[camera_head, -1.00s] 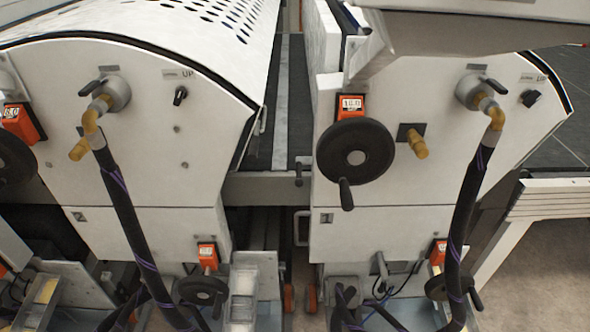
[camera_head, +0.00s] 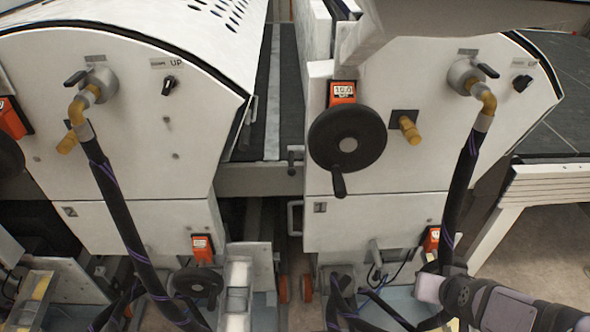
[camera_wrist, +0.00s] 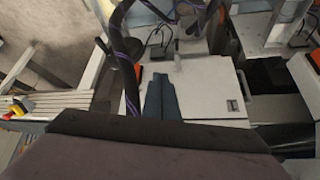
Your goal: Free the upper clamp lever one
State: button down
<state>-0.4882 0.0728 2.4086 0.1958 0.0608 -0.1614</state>
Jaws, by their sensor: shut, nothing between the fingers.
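My gripper (camera_wrist: 160,78) shows in the wrist view as two dark fingers pressed together, with nothing between them. The fingers lie in front of the white lower panel (camera_wrist: 205,85) of unit one. In the head view, a small black lever (camera_head: 295,155) sits on the crossbar between the two machines. Another black lever (camera_head: 487,71) is on the round pipe fitting of unit one, at the upper right. I cannot tell which is the upper clamp lever one. My gripper is apart from both. My fingertips cannot be made out in the head view.
Unit one has a large black handwheel (camera_head: 347,144) below an orange counter (camera_head: 342,93), and a brass fitting (camera_head: 408,128). A dark hose (camera_head: 462,185) hangs in front of it on the right. A white slatted frame (camera_head: 545,185) stands at the far right.

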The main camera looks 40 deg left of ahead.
jog(key=w+a+r+n+t+y, duration=0.1)
jog(key=a+r+n+t+y, duration=0.1)
jog(key=a, duration=0.8)
jog(key=n+t+y+b, duration=0.1)
jog(key=n+t+y, duration=0.3)
jog(key=y, duration=0.4)
send_near(291, 171)
notch_tip(291, 171, up, 3)
jog(key=shift+s+d+f, duration=0.2)
jog(key=shift+s+d, duration=0.25)
jog(key=shift+w, duration=0.1)
jog(key=p+x, duration=0.1)
jog(key=x, duration=0.2)
jog(key=p+x, duration=0.1)
jog(key=x, duration=0.2)
jog(key=p+x, duration=0.1)
jog(key=x, duration=0.2)
jog(key=shift+w+a+f+p, duration=0.15)
jog(key=shift+a+f+p, duration=0.05)
jog(key=shift+f+p, duration=0.1)
jog(key=shift+w+a+f, duration=0.1)
jog(key=shift+w+a, duration=0.05)
jog(key=shift+f+b, duration=0.15)
jog(key=shift+b, duration=0.15)
jog(key=shift+f+b, duration=0.15)
jog(key=shift+b, duration=0.7)
